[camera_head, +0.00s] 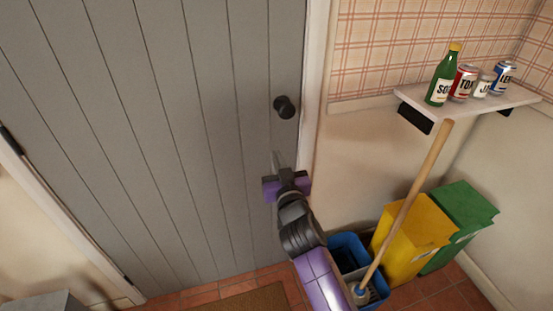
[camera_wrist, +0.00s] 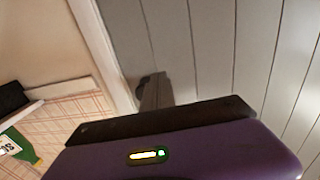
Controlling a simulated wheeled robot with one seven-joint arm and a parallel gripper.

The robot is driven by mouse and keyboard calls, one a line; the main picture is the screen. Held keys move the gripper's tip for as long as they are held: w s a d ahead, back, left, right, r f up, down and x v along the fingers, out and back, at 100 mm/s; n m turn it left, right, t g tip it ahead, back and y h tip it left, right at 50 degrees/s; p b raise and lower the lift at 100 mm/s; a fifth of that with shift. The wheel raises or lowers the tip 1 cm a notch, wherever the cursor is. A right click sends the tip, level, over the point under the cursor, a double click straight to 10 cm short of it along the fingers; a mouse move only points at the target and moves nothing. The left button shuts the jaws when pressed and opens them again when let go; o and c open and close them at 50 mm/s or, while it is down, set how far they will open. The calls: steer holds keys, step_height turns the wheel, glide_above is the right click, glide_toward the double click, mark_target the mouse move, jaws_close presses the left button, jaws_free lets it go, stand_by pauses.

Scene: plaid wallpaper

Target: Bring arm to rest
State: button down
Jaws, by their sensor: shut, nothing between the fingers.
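My arm rises from the bottom of the head view, and my gripper (camera_head: 275,158) is held up in front of the grey plank door (camera_head: 160,120), below its dark round knob (camera_head: 285,107). The gripper is shut and empty, its thin fingers together. In the wrist view the fingers (camera_wrist: 154,92) show beyond the purple gripper body, against the door (camera_wrist: 220,50). The gripper looks apart from the knob, though the exact gap to the door cannot be told. The door appears shut in its white frame.
A wall shelf (camera_head: 520,97) at the right holds a green bottle (camera_head: 442,80) and several cans. Below stand a yellow bin (camera_head: 410,238), a green bin (camera_head: 463,215), and a blue bucket (camera_head: 347,243) with a long wooden handle (camera_head: 410,195) near my arm. A brown mat (camera_head: 255,300) lies before the door.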

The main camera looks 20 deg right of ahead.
steer(key=shift+s, duration=0.25)
steer(key=s+a+r+n+t+y, duration=0.1)
steer(key=s+a+r+n+t, duration=0.1)
steer(key=s+r, duration=0.15)
steer(key=s+d+f+g, duration=0.1)
steer(key=s+f, duration=0.1)
steer(key=s, duration=1.4)
steer(key=s+d+f+g, duration=0.1)
steer(key=s+f+g, duration=0.1)
steer(key=s, duration=1.4)
steer(key=s+d+f+m+g, duration=0.1)
steer(key=s+f+g, duration=0.1)
steer(key=s, duration=1.5)
steer(key=shift+d+y, duration=0.3)
steer(key=shift+y, duration=0.1)
